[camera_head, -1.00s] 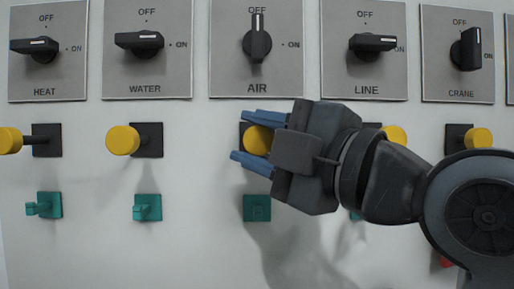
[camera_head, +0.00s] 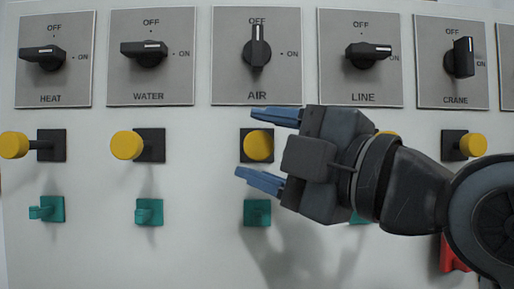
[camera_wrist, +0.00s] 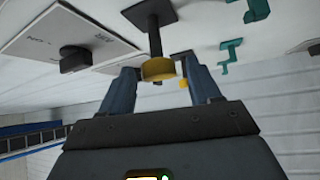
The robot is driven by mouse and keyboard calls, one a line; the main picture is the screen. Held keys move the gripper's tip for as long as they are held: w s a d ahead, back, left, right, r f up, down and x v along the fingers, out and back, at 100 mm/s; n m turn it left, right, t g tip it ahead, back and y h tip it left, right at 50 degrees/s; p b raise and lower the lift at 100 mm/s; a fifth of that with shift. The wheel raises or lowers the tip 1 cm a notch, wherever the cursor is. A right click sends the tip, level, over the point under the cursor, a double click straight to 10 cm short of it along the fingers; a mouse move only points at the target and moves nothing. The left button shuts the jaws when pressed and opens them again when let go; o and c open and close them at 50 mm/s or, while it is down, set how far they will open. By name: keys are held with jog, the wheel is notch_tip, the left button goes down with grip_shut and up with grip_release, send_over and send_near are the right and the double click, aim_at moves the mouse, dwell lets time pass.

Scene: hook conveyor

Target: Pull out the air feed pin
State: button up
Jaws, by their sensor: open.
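The air feed pin has a round yellow knob (camera_head: 259,146) in front of a black square plate, under the AIR dial (camera_head: 257,47). The wrist view shows the yellow knob (camera_wrist: 158,70) standing off its plate on a black stem. My gripper (camera_head: 247,142) is open, with one blue finger above the knob and one below it. In the wrist view, the fingers of my gripper (camera_wrist: 160,66) stand on either side of the knob, with visible gaps. The AIR dial's pointer is upright, toward OFF.
Similar yellow knobs stand under WATER (camera_head: 127,145), HEAT (camera_head: 14,145) and CRANE (camera_head: 473,145); the LINE knob is mostly hidden behind my gripper. A teal latch (camera_head: 257,213) sits below the air pin. A red part (camera_head: 453,254) shows at lower right.

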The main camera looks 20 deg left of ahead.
jog(key=b+v, duration=0.1)
jog(key=v, duration=0.5)
jog(key=shift+s+d+b, duration=0.15)
jog(key=shift+d+b, duration=0.05)
jog(key=shift+b, duration=0.15)
jog(key=shift+f, duration=0.1)
jog(key=s+d+f+m+t+h, duration=0.1)
jog(key=d+f+m+t+h, duration=0.45)
jog(key=f+m, duration=0.75)
jog(key=s+d+f+m+t+h, duration=0.1)
jog(key=d+f+m+t+h, duration=0.2)
jog(key=d+f+m+h, duration=1)
jog(key=s+d+f+g+y, duration=0.1)
jog(key=s+d+f+y, duration=0.15)
jog(key=s+f, duration=1.05)
jog(key=s+d+f+m+g+h, duration=0.1)
jog(key=s+d, duration=0.1)
jog(key=s, duration=0.6)
jog(key=s+d+f+m+g, duration=0.1)
jog(key=s+d+f, duration=0.1)
jog(key=s, duration=0.6)
jog(key=shift+s+h, duration=0.15)
jog(key=shift+h, duration=0.25)
